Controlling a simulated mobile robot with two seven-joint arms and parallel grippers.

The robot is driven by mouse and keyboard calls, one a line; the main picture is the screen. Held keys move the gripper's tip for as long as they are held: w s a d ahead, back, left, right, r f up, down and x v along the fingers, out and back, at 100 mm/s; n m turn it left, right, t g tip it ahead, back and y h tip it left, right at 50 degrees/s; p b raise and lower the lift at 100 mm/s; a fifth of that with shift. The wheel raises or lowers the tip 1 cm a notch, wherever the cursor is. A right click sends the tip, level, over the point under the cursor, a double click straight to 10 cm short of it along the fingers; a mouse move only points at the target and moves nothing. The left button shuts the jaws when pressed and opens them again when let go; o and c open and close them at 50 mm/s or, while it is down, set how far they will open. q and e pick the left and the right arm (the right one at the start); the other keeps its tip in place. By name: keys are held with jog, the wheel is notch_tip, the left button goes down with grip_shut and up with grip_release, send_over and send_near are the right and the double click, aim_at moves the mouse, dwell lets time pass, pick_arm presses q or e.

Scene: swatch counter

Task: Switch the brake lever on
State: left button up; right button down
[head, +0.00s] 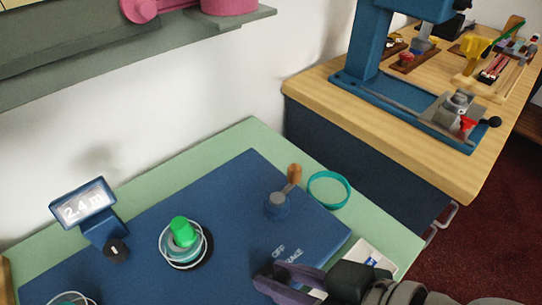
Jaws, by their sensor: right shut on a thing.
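My right gripper (268,282) comes in from the lower right and sits low over the panel, just below this lettering. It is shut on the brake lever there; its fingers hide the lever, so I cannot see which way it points. A crank (278,206) with an upright wooden handle stands farther back on the panel, apart from the gripper. My left gripper is not in view.
A spool with a green knob (182,232) stands left on the panel, beside a display (83,205) reading 2.4 m. A teal ring (329,189) and a white card (374,257) lie near the right edge. A wooden bench (400,125) with a blue press stands behind right.

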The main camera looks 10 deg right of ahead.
jog(key=c, duration=0.7)
grip_release()
jog(key=shift+o, duration=0.2)
jog(key=p+v, duration=0.2)
jog(key=v, duration=0.8)
